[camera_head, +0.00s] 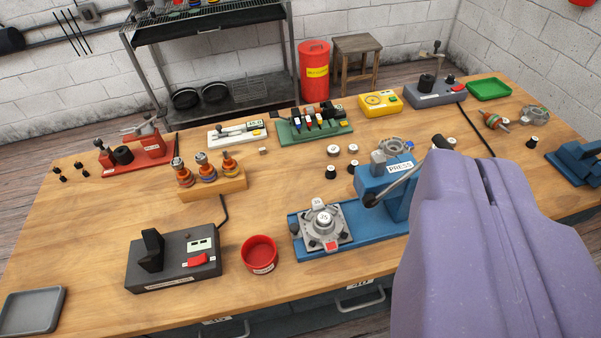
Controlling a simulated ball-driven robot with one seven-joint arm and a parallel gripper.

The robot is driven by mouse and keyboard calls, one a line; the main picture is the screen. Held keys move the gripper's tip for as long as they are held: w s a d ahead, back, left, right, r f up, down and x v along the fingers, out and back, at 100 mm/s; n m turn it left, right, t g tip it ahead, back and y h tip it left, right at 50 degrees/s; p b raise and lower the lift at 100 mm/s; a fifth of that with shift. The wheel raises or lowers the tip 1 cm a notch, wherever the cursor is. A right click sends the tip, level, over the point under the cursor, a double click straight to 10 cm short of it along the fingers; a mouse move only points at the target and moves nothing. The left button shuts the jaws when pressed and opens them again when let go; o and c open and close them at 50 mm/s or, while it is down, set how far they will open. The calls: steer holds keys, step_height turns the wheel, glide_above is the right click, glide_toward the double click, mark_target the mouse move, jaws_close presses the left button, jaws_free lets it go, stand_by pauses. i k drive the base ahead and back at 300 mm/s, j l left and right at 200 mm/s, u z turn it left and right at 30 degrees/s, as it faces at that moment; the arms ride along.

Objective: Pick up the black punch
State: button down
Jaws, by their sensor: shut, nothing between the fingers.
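I cannot tell for sure which thing is the black punch. Small black cylinders with pale tops stand near the press, one at its left (330,172) and one closer to it (353,167). Another black cylinder (532,142) stands at the right. Several small black pegs (63,178) stand at the table's far left corner. A big purple part of my arm fills the lower right and hides part of the table. The fingers of my gripper do not show.
The blue press (380,185) holds a grey housing (323,222) on its base. A red bowl (259,252), a dark box with a red switch (173,262) and a grey tray (32,310) lie in front. A wooden block with coloured rotors (213,187) stands behind. The left middle is clear.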

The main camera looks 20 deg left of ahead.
mark_target(331, 174)
steer(key=k+j, duration=0.15)
steer(key=j, duration=0.25)
steer(key=i+l+u, duration=0.15)
steer(key=i, duration=0.55)
steer(key=i+l+u, duration=0.1)
steer(key=i, duration=0.55)
